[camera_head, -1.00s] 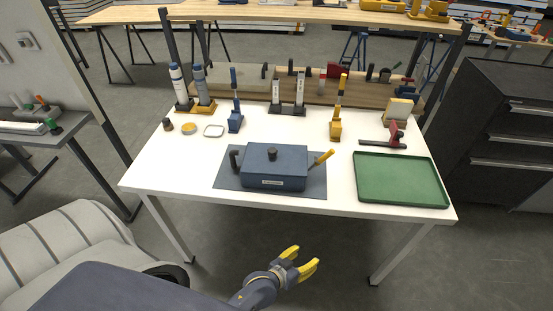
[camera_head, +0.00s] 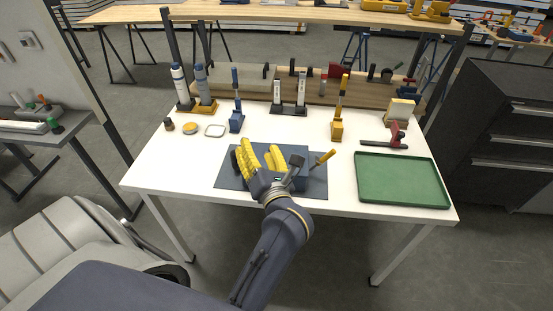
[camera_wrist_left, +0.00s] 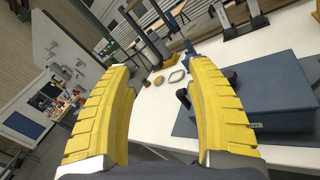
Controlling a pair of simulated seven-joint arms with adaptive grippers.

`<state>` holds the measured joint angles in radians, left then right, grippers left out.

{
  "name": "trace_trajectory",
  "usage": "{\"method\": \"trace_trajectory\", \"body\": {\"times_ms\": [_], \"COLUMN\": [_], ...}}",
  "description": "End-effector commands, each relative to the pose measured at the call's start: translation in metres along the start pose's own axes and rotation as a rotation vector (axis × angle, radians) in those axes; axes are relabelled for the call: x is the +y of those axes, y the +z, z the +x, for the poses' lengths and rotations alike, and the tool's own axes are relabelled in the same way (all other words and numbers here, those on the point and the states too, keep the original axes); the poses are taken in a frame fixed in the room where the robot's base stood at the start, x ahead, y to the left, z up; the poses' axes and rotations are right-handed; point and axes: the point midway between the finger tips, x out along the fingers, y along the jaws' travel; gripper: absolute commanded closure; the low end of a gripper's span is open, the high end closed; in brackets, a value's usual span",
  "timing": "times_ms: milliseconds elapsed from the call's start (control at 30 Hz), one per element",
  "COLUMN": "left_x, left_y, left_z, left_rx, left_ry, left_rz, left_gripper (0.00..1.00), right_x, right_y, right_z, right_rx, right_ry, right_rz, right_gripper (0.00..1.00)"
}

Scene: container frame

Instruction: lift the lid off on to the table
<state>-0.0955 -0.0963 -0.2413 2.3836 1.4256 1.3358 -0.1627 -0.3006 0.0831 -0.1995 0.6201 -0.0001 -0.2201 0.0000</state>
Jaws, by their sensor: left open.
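The blue box with its flat blue lid (camera_wrist_left: 280,78) stands on a dark grey mat (camera_head: 226,180) on the white table. In the left wrist view the box lies to the right, partly behind the right finger, and a black side handle (camera_wrist_left: 183,98) shows between the fingers. A yellow-tipped handle (camera_head: 322,158) sticks out to the right in the head view. My right gripper is not in view.
A green tray (camera_head: 402,181) lies on the table's right side. A red and black clamp-like tool (camera_head: 388,141) lies behind it. Bottles, upright tools in stands and small round items line the back. The white table (camera_head: 170,165) is clear left of the mat.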

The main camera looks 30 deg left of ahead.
Motion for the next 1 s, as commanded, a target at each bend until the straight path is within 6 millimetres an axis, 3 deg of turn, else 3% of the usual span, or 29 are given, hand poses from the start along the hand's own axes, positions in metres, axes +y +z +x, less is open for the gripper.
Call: {"method": "trace_trajectory", "body": {"times_ms": [200,400,533,1000], "left_x": [-0.031,-0.054,-0.061,-0.096], "left_y": [-0.018,-0.021,-0.022,-0.044], "left_z": [-0.015,-0.033,-0.035,0.032], "left_rx": [0.243,0.363,0.393,0.399], "left_ry": [-0.202,-0.327,-0.361,-0.368], "left_rz": [-0.309,-0.441,-0.472,-0.475], "left_gripper": [0.43,0.43,0.43,0.43], "right_x": [-0.005,-0.007,-0.007,-0.001], "right_y": [-0.001,-0.002,-0.002,0.000], "right_z": [0.000,0.000,0.000,0.000], "right_rx": [0.001,0.002,0.002,0.000], "right_ry": [-0.004,-0.007,-0.007,-0.001], "right_rz": [0.002,0.003,0.003,0.000], "right_gripper": [1.00,1.00,1.00,1.00]}}
